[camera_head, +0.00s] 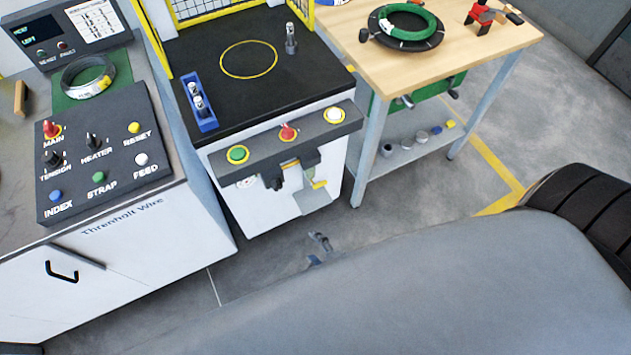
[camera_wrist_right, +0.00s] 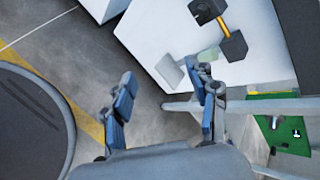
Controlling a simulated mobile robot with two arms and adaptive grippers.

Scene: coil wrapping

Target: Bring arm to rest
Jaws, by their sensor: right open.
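My right gripper (camera_head: 319,248) shows as small grey and blue finger parts just beyond a large grey part of my body, over the floor in front of the black-topped machine. In the right wrist view, my right gripper (camera_wrist_right: 165,88) is open, its two blue-padded fingers wide apart with nothing between them. The machine's white front (camera_wrist_right: 155,30) is behind the fingers there. My left gripper is in neither view.
The grey-topped cabinet (camera_head: 120,270) with a control panel (camera_head: 105,160) stands at left. The black-topped machine (camera_head: 240,105) with its button bar (camera_head: 262,150) is in the middle. A wooden table (camera_head: 470,55) with a green coil (camera_head: 408,32) stands at right. Floor (camera_head: 400,205) between is clear.

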